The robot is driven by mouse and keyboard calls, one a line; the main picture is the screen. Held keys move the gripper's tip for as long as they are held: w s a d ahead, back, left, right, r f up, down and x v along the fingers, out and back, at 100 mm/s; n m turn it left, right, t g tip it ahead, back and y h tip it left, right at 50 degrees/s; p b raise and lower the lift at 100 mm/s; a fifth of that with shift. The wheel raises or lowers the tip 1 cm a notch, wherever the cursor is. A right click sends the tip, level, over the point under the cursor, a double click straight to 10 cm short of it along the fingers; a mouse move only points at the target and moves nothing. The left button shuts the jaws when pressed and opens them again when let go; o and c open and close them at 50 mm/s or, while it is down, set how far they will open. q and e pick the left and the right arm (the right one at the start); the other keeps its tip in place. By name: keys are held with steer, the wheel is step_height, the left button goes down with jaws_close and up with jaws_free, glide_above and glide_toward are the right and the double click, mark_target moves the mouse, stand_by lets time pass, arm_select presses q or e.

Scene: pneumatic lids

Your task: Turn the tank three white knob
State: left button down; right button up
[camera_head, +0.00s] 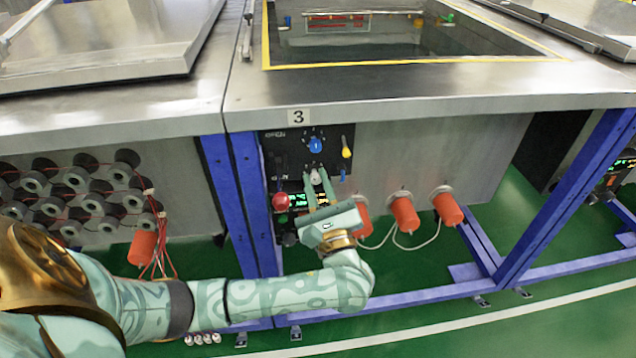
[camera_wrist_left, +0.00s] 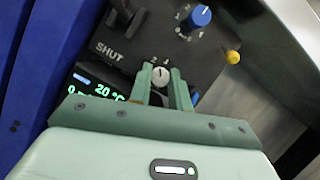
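The tank three control panel (camera_head: 284,152) is black and sits below the "3" label (camera_head: 298,116). The white knob (camera_head: 316,176) is on this panel, below a blue knob (camera_head: 316,145). In the left wrist view the white knob (camera_wrist_left: 161,76) shows between the two finger tips. My left gripper (camera_head: 317,181) points up at the panel with its fingers apart, one on each side of the white knob; it also shows in the left wrist view (camera_wrist_left: 162,88). I cannot tell whether the fingers touch the knob. My right gripper is not in view.
A yellow knob (camera_head: 346,152) is right of the blue knob. A red button (camera_head: 281,201) and green displays (camera_head: 299,200) are low on the panel. Blue frame posts (camera_head: 254,190) stand left. Orange cylinders (camera_head: 405,213) with cables are right. The open tank (camera_head: 390,38) is above.

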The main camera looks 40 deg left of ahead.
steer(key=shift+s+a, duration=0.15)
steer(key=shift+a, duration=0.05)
arm_select(q)
steer(key=shift+m+t, duration=0.4)
steer(key=shift+m, duration=0.4)
steer(key=shift+m+t+h+p, duration=0.3)
steer(key=shift+m+p, duration=0.1)
steer(key=shift+m, duration=0.1)
steer(key=m+t+h+p, duration=0.1)
steer(key=m, duration=0.2)
steer(key=shift+s, duration=0.1)
steer(key=m+t+h+p, duration=0.1)
steer(key=m, duration=0.2)
steer(key=shift+m+t+h+p, duration=0.3)
steer(key=shift+m+t+p, duration=0.25)
steer(key=shift+m, duration=0.25)
steer(key=shift+f, duration=0.1)
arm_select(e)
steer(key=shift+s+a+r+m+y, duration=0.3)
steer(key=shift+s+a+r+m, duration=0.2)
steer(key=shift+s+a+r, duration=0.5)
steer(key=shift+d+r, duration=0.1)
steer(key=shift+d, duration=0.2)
